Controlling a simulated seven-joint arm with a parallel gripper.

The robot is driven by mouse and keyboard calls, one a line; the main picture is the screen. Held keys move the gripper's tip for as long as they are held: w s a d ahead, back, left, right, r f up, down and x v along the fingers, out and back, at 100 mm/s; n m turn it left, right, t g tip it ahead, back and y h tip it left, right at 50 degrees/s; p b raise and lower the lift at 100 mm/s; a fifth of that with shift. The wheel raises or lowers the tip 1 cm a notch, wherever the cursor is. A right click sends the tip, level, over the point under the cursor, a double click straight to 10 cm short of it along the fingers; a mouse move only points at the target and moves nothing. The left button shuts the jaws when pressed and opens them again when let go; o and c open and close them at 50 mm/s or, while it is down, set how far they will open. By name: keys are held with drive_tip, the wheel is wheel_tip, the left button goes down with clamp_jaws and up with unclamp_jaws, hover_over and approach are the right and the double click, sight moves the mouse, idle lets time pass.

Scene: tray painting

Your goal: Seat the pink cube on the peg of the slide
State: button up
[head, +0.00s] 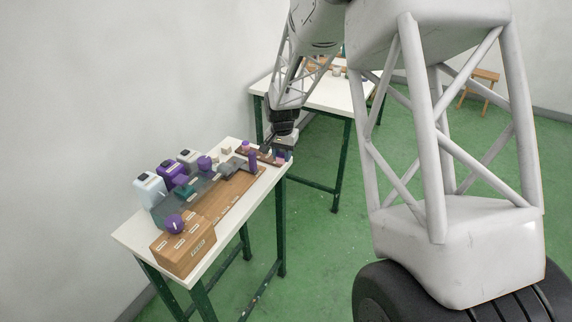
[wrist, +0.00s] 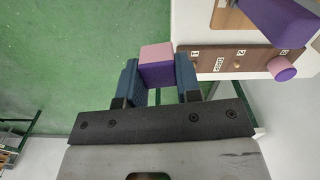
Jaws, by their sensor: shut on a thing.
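The pink cube (wrist: 157,52) shows one pink face and one purple face in the wrist view. My gripper (wrist: 160,76) is shut on it, with a blue finger on each side. The cube is beside the near end of a brown board (wrist: 208,60), apart from its small light peg (wrist: 237,64). I cannot tell the cube's height over the table edge. A pink and purple round piece (wrist: 281,68) stands farther along the board. In the head view my gripper (head: 284,150) is at the table's far right corner, and the cube is hard to make out.
A purple block (wrist: 285,20) stands beside the board. On the white table (head: 133,232) are a wooden box (head: 185,252) with a purple knob, a grey translucent tray, and several white, purple and grey containers (head: 150,188). Green floor lies beyond the table edge.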

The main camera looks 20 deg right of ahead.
sight(236, 162)
drive_tip(key=shift+w+d+f+n, duration=0.3)
drive_tip(key=shift+w+f+n, duration=1.2)
drive_tip(key=shift+w, duration=6.6)
drive_tip(key=shift+w+d+f+n, duration=0.25)
drive_tip(key=shift+w+f+n, duration=1.2)
drive_tip(key=shift+w, duration=6.6)
drive_tip(key=s+a+r+m, duration=0.1)
drive_tip(key=s+a+r, duration=0.1)
drive_tip(key=s+a, duration=0.1)
drive_tip(key=s+a+r+m, duration=0.1)
drive_tip(key=s+a+r, duration=0.1)
drive_tip(key=s+a, duration=0.2)
drive_tip(key=s+a+r+m, duration=0.1)
drive_tip(key=s+a, duration=0.2)
drive_tip(key=s, duration=0.2)
drive_tip(key=shift+a+r+m, duration=0.2)
drive_tip(key=shift+r+m, duration=0.15)
drive_tip(key=shift+r, duration=0.05)
drive_tip(key=s+a+m, duration=0.1)
drive_tip(key=s, duration=0.2)
drive_tip(key=s+a+r+m, duration=0.1)
drive_tip(key=s+a, duration=0.1)
drive_tip(key=s, duration=0.2)
drive_tip(key=s+a+r+m, duration=0.1)
drive_tip(key=s+a, duration=0.1)
drive_tip(key=s, duration=0.2)
drive_tip(key=shift+a+m, duration=0.25)
drive_tip(key=shift+m, duration=0.15)
drive_tip(key=shift+f, duration=0.25)
drive_tip(key=shift+f, duration=2.15)
